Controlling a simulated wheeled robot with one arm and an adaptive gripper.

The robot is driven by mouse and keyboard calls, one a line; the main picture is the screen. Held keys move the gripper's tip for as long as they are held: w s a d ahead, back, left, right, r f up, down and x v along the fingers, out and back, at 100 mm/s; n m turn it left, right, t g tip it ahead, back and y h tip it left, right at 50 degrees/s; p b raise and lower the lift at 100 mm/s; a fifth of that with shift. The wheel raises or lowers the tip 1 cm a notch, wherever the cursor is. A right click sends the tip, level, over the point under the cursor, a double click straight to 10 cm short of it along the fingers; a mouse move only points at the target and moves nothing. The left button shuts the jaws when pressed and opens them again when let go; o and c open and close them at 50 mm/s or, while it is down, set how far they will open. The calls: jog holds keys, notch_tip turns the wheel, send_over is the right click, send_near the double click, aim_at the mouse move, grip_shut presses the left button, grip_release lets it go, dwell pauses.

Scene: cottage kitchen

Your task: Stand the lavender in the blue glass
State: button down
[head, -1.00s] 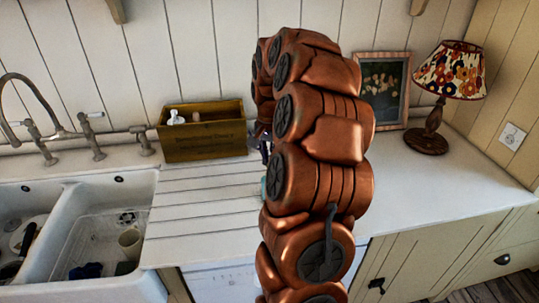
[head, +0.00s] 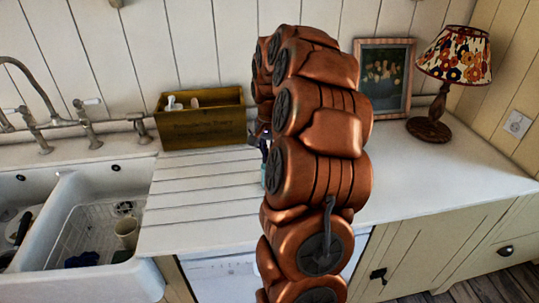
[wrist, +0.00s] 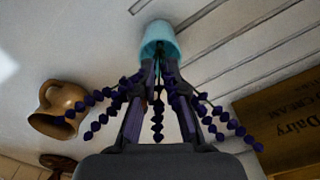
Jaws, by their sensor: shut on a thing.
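The lavender shows in the wrist view as several dark purple sprigs (wrist: 158,118) fanning out around my fingers, with the flower heads towards the camera. My gripper (wrist: 158,68) is shut on the lavender near its stems. The blue glass (wrist: 160,38) stands on the white worktop just beyond my fingertips, its mouth facing them. My fingers hide the stem ends, so I cannot tell whether they are inside the glass. In the head view, only a sliver of the blue glass (head: 264,174) shows beside my arm, which hides most of my gripper.
A wooden box (head: 202,125) stands at the back; it also shows in the wrist view (wrist: 285,125). A lamp (head: 430,128) and picture frame (head: 384,80) stand right. The sink (head: 60,245) is left. The right worktop (head: 430,180) is clear.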

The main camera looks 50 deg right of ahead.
jog(key=c, duration=1.2)
grip_release()
jog(key=shift+o, duration=0.2)
notch_tip(320, 180, up, 12)
dwell(0.6)
